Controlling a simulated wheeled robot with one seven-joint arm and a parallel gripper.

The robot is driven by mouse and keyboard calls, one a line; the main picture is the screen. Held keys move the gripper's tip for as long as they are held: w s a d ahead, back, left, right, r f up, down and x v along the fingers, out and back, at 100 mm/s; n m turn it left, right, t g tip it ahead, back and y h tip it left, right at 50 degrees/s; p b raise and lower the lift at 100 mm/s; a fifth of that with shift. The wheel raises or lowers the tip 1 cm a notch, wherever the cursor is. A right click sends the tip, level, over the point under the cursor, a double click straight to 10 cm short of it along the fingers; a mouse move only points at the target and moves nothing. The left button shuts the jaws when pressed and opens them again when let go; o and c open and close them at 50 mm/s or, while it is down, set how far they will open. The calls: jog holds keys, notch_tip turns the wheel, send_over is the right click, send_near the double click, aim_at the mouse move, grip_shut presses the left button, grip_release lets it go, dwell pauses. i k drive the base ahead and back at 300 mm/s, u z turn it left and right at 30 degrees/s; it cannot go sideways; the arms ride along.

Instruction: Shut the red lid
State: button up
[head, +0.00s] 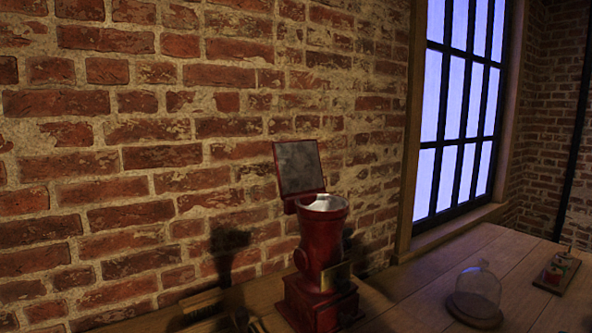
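The red lid (299,168) is a square plate with a red rim and a grey inner face. It stands open, nearly upright and leaning slightly back, above the rear left of the mouth of a red jar-like body (321,245). The round mouth is uncovered and shows a pale, shiny inside. The body stands on a stepped red base (318,303) and has a small brass-coloured plate (336,276) on its front. My gripper is not visible in the head view.
The wooden table (415,295) runs along a brick wall (190,130) close behind the lid. A clear glass dome (477,292) stands to the right, with a small tray (557,272) holding a red item farther right. Dark, unclear shapes lie at the left.

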aim_at(298, 171)
jog(key=u, duration=0.9)
jog(key=i, duration=0.35)
jog(key=u, duration=0.1)
